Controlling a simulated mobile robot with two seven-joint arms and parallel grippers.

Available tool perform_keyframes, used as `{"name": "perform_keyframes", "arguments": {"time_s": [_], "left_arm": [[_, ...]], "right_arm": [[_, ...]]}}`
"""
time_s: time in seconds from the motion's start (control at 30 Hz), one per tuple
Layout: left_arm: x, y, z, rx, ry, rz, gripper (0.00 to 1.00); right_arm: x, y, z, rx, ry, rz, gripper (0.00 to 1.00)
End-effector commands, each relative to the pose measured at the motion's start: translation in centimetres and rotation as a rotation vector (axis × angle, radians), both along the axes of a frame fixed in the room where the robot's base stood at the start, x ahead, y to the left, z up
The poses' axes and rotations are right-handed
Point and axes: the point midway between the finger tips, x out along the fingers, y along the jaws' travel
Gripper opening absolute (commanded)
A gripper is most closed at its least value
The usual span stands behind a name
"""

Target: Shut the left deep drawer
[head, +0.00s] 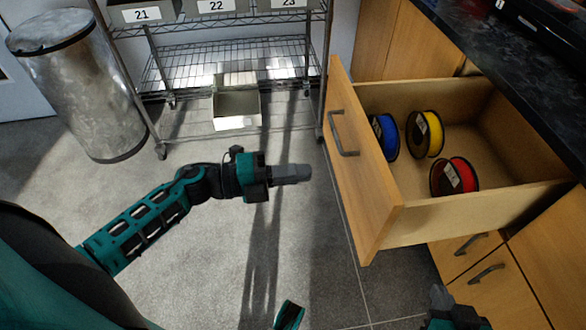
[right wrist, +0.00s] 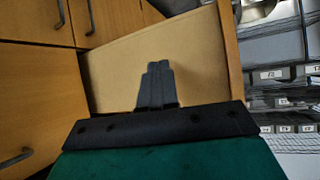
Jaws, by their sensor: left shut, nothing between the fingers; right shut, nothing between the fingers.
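The deep wooden drawer (head: 365,185) is pulled well out of the cabinet in the head view. Its front faces left and bears a dark handle (head: 342,135). Blue, yellow and red spools lie inside. My left gripper (head: 307,173) is shut and empty, pointing right, a short gap left of the drawer front. My right gripper (head: 439,292) is at the bottom edge, nearer than the drawer, mostly cut off. In the right wrist view its fingers (right wrist: 158,70) are shut, with the drawer's side panel (right wrist: 190,60) behind them; I cannot tell whether they touch it.
Closed wooden drawers (head: 505,285) lie below and beside the open one, under a dark countertop (head: 490,60). A wire rack (head: 180,70) with numbered bins and a metal bin (head: 80,95) stand behind. The grey floor (head: 300,260) left of the drawer is clear.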

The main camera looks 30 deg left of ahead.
Motion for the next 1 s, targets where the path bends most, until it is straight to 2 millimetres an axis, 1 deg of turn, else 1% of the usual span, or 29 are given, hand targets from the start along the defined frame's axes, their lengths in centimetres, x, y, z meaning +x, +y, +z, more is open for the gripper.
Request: {"name": "perform_keyframes", "arguments": {"time_s": [0.03, 0.1, 0.3, 0.5, 0.7, 1.0], "left_arm": [[0.7, -1.0, 0.0, -0.003, -0.004, 0.000, 0.00], [1.7, -2.3, 0.0, -0.003, -0.004, 0.001, 0.00], [3.9, -5.7, 0.0, -0.003, -0.002, 0.001, 0.00], [5.3, -7.9, 0.0, -0.003, 0.001, 0.001, 0.00], [5.8, -8.5, 0.0, -0.002, 0.001, 0.002, 0.00], [5.8, -8.5, 0.0, -0.002, 0.001, 0.002, 0.00]], "right_arm": [[0.0, 0.0, -0.2, 0.000, 0.001, 0.000, 0.00], [0.0, 0.0, -0.3, 0.000, 0.002, 0.001, 0.00], [0.0, 0.1, -0.5, 0.001, 0.002, 0.001, 0.00], [0.2, 0.2, -0.5, 0.006, 0.001, 0.000, 0.00], [0.5, 0.5, -0.1, 0.015, -0.006, -0.002, 0.00], [0.4, 0.5, -0.2, 0.016, -0.006, -0.003, 0.00]]}}
